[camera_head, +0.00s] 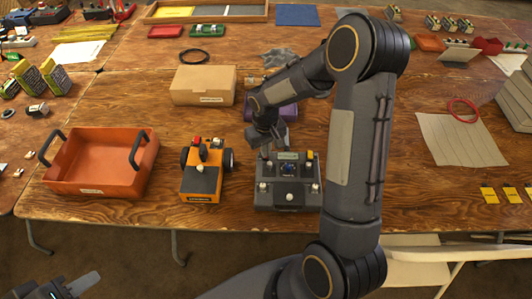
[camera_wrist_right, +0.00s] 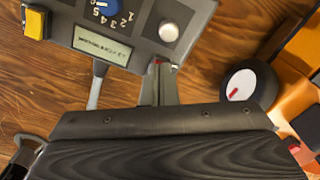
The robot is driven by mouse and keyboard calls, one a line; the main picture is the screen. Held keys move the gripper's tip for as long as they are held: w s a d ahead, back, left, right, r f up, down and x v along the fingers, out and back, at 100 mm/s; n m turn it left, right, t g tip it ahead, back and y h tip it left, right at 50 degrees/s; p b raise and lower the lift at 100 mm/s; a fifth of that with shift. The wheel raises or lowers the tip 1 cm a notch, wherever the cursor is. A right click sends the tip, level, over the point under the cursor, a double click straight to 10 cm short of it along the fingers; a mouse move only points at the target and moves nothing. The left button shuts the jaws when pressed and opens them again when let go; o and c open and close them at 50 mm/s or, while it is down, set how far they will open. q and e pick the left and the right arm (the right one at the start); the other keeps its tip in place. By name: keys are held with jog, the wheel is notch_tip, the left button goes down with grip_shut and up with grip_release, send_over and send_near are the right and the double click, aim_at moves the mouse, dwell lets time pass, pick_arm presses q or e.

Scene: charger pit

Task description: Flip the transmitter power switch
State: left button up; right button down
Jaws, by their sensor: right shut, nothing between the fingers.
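The transmitter (camera_head: 287,203) is a dark grey box on the table's front part, with knobs, a small display and a blue dial. It also shows in the right wrist view (camera_wrist_right: 135,28), upside down, with a yellow button and a silver knob. My right gripper (camera_head: 267,154) is shut and empty, at the transmitter's far left edge. In the right wrist view its fingertips (camera_wrist_right: 158,66) are close to that edge, with a small red bit beside them. Contact cannot be told. Which control is the power switch is not clear. My left gripper (camera_head: 72,288) is partly in view at the lower left, away from the table.
An orange vehicle (camera_head: 201,181) with black wheels stands just left of the transmitter. An orange tray (camera_head: 100,187) is further left. A cardboard box (camera_head: 203,86) and a purple item (camera_head: 285,113) lie behind.

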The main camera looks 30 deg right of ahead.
jog(key=shift+r+p, duration=2.25)
jog(key=shift+r, duration=1.15)
